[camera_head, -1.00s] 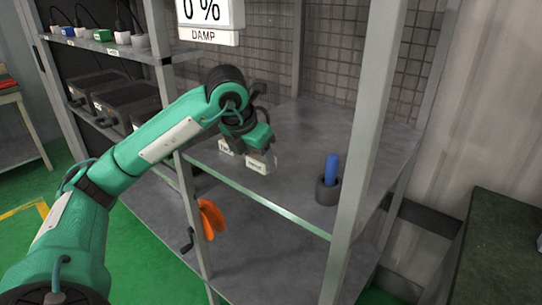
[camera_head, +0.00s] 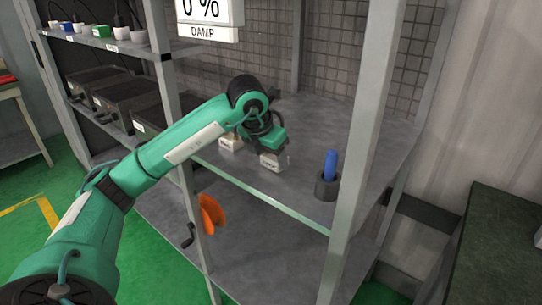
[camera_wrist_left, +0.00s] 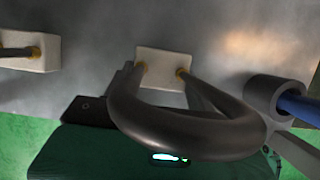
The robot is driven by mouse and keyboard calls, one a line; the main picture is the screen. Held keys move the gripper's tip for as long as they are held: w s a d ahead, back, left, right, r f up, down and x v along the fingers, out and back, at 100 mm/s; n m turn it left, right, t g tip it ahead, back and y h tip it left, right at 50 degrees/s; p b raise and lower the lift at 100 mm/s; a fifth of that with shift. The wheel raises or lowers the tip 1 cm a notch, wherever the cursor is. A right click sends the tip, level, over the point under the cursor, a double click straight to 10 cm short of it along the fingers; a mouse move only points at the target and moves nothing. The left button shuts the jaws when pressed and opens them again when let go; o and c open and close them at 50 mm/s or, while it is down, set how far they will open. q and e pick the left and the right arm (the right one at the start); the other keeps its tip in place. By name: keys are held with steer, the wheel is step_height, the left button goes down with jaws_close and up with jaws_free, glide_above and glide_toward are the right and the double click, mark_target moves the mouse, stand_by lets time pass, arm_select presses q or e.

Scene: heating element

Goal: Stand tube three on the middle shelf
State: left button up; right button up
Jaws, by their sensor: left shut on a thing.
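My left gripper (camera_head: 272,140) reaches over the middle shelf (camera_head: 315,125) and is shut on a heating tube. This is a dark U-shaped loop (camera_wrist_left: 190,135) with brass collars and a white block (camera_wrist_left: 165,66) at its foot. In the head view that labelled white block (camera_head: 272,161) is under the gripper, upright, low over or on the shelf; I cannot tell whether it touches. Its label is too small to read. A second white block (camera_head: 230,142) stands to its left, with dark rods in the left wrist view (camera_wrist_left: 22,52). My right gripper is not in view.
A grey cup (camera_head: 325,188) holding a blue rod (camera_head: 331,164) stands right of the held tube. Metal posts (camera_head: 362,130) frame the shelf front. An orange object (camera_head: 211,213) hangs at the left post. The shelf's back right is clear.

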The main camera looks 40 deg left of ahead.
arm_select(q)
steer(key=shift+f, duration=0.15)
steer(key=o, duration=1.1)
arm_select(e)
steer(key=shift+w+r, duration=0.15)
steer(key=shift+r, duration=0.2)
arm_select(q)
steer(key=shift+s+r, duration=0.1)
steer(key=shift+r, duration=0.4)
steer(key=v, duration=0.7)
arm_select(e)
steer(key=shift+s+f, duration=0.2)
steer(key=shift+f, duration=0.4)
arm_select(q)
steer(key=shift+f, duration=0.1)
